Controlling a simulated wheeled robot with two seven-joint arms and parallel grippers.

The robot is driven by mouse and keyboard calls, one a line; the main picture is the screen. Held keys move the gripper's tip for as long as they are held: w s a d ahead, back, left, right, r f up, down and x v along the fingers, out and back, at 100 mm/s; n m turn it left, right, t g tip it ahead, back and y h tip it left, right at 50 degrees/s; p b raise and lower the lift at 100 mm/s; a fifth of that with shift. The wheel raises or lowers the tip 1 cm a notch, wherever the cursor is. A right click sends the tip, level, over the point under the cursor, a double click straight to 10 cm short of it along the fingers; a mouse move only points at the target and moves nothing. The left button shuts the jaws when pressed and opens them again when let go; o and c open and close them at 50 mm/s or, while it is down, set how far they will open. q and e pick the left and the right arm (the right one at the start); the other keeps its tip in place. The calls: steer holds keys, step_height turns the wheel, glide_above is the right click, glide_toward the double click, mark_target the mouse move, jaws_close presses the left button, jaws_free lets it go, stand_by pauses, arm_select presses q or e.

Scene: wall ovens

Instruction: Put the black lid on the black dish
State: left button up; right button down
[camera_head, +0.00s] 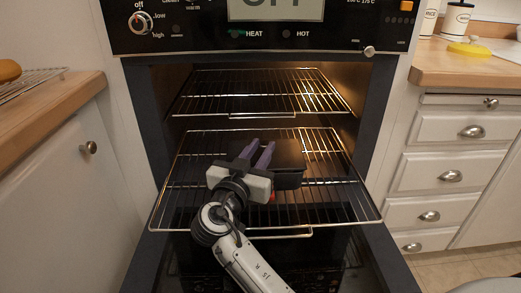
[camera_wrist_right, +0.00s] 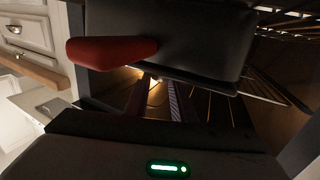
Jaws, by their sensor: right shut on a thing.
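My right gripper (camera_head: 261,153), with purple fingers, reaches in over the lower oven rack. It is shut on a black piece, seemingly the black lid (camera_head: 290,153), whose flat dark top lies beside the fingers. A dark body with a rim, seemingly the black dish (camera_head: 289,180), shows just below that top. I cannot tell whether lid and dish touch. A red part (camera_wrist_right: 110,50) stands out before the black body in the right wrist view; a bit of it shows under the gripper in the head view. My left gripper is not in view.
The lower wire rack (camera_head: 335,200) is pulled forward out of the oven, and the upper rack (camera_head: 260,90) is empty. A wooden counter (camera_head: 470,65) with canisters and a yellow item is at the right. Another counter (camera_head: 50,110) with a wire rack is at the left.

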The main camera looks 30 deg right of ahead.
steer(key=shift+r, duration=0.1)
steer(key=c, duration=1.5)
jaws_free()
steer(key=shift+o, duration=0.3)
arm_select(q)
steer(key=p, duration=0.1)
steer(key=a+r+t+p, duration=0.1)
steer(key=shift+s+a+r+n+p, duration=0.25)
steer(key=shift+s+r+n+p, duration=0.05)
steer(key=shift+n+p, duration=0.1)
arm_select(e)
step_height(320, 180, up, 10)
